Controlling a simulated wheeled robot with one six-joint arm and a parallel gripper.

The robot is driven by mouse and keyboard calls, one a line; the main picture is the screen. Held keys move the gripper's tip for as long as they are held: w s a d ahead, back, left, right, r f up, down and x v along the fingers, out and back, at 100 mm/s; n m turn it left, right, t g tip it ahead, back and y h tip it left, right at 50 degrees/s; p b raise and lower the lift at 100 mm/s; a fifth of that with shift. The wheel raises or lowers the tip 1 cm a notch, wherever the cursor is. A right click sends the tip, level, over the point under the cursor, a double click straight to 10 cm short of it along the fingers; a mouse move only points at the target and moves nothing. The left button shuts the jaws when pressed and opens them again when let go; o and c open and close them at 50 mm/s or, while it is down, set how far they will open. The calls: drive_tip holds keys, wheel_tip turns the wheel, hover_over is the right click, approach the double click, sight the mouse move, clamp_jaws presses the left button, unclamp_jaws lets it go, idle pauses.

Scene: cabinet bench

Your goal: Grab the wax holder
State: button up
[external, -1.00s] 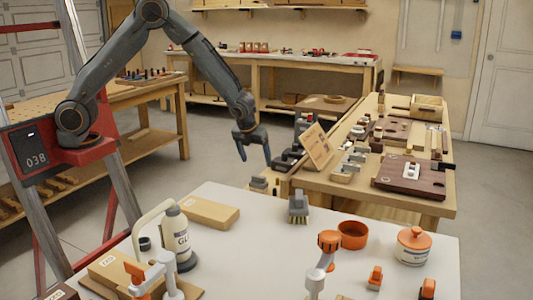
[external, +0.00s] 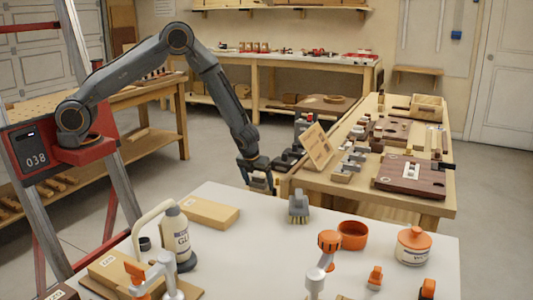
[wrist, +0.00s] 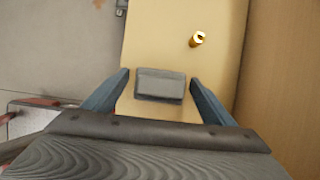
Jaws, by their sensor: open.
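My gripper (external: 257,186) is open and pointed down at the near left end of the wooden bench. In the wrist view its two blue-grey fingers (wrist: 160,82) stand on either side of a small grey block (wrist: 160,86) on a pale wooden piece. I see a gap between each finger and the block. No label shows on this block, so I cannot tell whether it is the wax holder. In the external view the gripper mostly hides it. A white jar (external: 412,250) with an orange lid and unclear label stands on the white table, far from my gripper.
The wooden bench (external: 430,206) holds an upright wooden sign (external: 318,146) and several grey blocks close to my gripper. The white table (external: 260,245) in front carries a glue bottle (external: 176,236) and a grey brush (external: 299,204).

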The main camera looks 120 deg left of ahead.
drive_tip(key=c, duration=1.2)
drive_tip(key=shift+c, duration=0.2)
drive_tip(key=shift+r, duration=0.1)
